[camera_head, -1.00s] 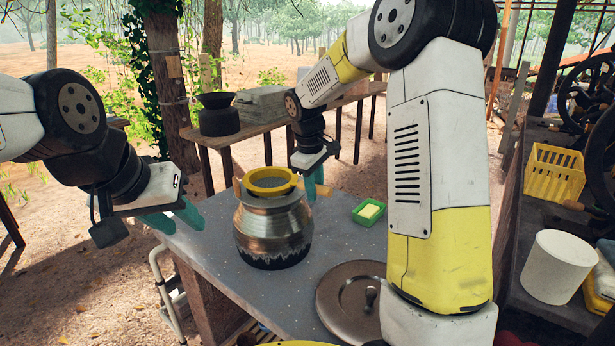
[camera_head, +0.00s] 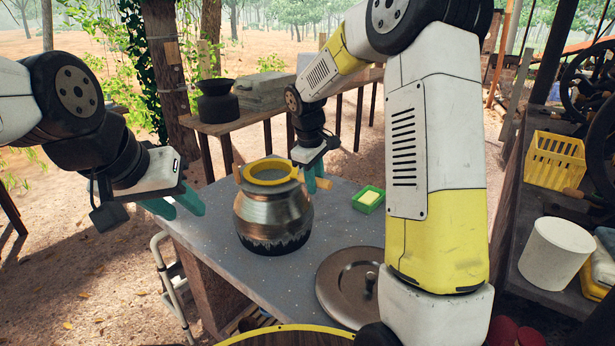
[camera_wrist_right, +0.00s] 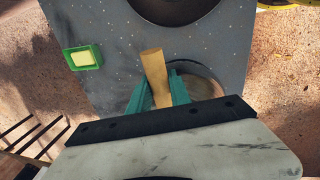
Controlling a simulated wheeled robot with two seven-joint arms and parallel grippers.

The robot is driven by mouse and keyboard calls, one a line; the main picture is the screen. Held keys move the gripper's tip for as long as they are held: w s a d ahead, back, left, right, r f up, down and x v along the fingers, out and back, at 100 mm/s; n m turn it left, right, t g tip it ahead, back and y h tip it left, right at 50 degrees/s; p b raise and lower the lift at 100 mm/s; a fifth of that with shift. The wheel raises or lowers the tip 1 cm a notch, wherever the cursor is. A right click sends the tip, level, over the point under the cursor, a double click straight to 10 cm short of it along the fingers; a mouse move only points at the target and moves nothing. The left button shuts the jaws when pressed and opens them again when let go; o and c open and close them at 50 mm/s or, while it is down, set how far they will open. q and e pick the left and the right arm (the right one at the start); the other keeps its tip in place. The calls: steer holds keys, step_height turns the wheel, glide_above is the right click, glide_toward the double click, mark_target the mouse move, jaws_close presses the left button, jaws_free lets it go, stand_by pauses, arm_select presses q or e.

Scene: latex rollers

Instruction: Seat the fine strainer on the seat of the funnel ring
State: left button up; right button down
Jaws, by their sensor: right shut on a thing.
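A yellow ring (camera_head: 272,182) sits at the mouth of a shiny metal pot (camera_head: 272,212) with a dark base, on the grey table. A greyish surface shows inside the ring. I cannot clearly tell strainer and funnel ring apart here. My right gripper (camera_head: 318,180) is just right of the ring, its teal fingers shut on a wooden handle (camera_wrist_right: 154,68), whose end sticks out past them. In the right wrist view a rounded rim shows beside the fingers (camera_wrist_right: 158,88), partly hidden. My left gripper (camera_head: 180,206) is open and empty, left of the pot over the table edge.
A dark round lid (camera_head: 345,300) lies in front of the pot. A green dish with a pale yellow block (camera_head: 369,198) is to the right. A yellow-rimmed round thing (camera_head: 285,328) shows at the bottom edge. A white bucket (camera_head: 552,262) and yellow crate (camera_head: 553,162) stand at right.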

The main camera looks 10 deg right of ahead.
steer(key=shift+f, duration=0.25)
steer(key=c, duration=1.1)
jaws_free()
steer(key=shift+f, duration=0.1)
step_height(320, 180, up, 8)
steer(key=s+f, duration=0.1)
steer(key=s+d+r+m+t+y, duration=0.1)
steer(key=s+r+m, duration=0.1)
steer(key=s+r, duration=0.35)
steer(key=s+d+r+m+t+y, duration=0.1)
steer(key=s+r+m, duration=0.1)
steer(key=s, duration=0.6)
steer(key=s+m, duration=0.1)
steer(key=s, duration=0.3)
steer(key=s+m+t+y, duration=0.1)
steer(key=s+m, duration=0.1)
steer(key=s, duration=0.2)
steer(key=s+m+t, duration=0.1)
steer(key=s+m, duration=0.1)
steer(key=s, duration=0.2)
steer(key=shift+s+d+f+y, duration=0.15)
steer(key=shift+s+f+y, duration=0.15)
steer(key=shift+s+f, duration=0.1)
